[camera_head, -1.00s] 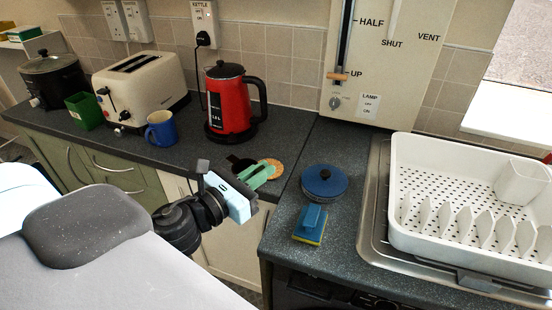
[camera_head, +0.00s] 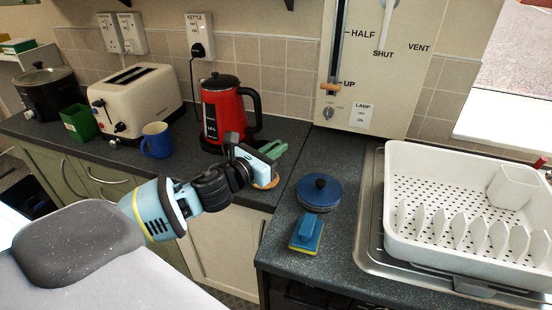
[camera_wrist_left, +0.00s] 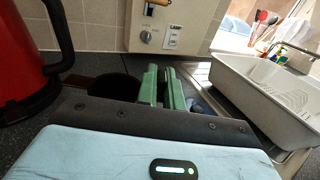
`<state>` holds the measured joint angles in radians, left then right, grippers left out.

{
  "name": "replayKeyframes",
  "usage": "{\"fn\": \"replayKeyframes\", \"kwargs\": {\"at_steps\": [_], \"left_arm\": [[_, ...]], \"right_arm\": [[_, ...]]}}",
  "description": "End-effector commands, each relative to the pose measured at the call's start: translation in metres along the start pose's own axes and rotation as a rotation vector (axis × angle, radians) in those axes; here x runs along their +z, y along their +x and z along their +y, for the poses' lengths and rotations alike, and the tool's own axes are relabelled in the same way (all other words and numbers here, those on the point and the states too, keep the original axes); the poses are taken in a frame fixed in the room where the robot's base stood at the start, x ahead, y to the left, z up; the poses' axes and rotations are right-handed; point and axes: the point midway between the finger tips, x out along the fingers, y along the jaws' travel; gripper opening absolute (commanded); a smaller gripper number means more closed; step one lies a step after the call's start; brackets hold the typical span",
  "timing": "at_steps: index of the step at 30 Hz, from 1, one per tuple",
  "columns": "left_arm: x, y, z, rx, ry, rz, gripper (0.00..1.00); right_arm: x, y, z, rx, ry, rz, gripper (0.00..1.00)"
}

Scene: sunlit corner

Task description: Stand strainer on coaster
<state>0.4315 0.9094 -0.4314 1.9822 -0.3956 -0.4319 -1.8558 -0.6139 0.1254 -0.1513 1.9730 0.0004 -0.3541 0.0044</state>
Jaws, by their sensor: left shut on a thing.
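My left gripper (camera_head: 277,150) is in front of the red kettle, over the counter's corner. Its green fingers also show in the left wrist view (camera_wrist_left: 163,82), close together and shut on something. A dark round bowl with a brown rim, apparently the strainer (camera_wrist_left: 117,87), is beside the fingers on the left in the wrist view. The exact grip is hidden. In the head view only a small reddish-brown part shows behind the gripper. The round tan coaster (camera_head: 267,184) lies on the counter below the gripper, partly covered by it. My right gripper is not in view.
The red kettle (camera_head: 222,108) stands close behind the gripper. A blue mug (camera_head: 156,140) and toaster (camera_head: 135,99) are to the left. A blue lidded round thing (camera_head: 318,195), a blue-and-yellow sponge (camera_head: 306,234) and a white dish rack (camera_head: 455,268) are to the right.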

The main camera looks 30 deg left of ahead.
Motion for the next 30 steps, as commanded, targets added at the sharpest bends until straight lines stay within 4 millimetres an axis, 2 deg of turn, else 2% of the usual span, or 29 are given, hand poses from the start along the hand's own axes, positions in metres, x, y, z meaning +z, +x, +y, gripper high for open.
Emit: {"fn": "replayKeyframes", "kwargs": {"at_steps": [1,3,7,23,24,27,28,30], "left_arm": [[0.001,0.005,0.003,0.001,-0.001,-0.003,0.0],[-0.014,0.005,0.002,0.001,-0.006,0.004,0.0],[-0.031,0.005,0.002,0.001,-0.005,0.003,0.0],[-0.04,0.005,0.002,0.0,0.0,-0.001,0.0],[-0.039,0.005,0.002,0.0,0.0,-0.001,0.14],[-0.038,0.005,0.002,0.0,0.0,-0.002,0.27],[-0.038,0.005,0.002,0.0,0.0,-0.002,0.3],[-0.038,0.005,0.002,0.0,0.0,-0.002,0.3]], "right_arm": [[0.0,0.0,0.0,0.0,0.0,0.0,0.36],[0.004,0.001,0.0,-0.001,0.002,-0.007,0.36],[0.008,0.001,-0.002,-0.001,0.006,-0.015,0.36],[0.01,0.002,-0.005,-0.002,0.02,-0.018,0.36],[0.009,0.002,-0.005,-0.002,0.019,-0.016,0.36],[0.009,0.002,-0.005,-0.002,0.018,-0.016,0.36],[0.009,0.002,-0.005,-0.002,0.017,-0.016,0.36],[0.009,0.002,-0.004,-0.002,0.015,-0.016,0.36]]}}
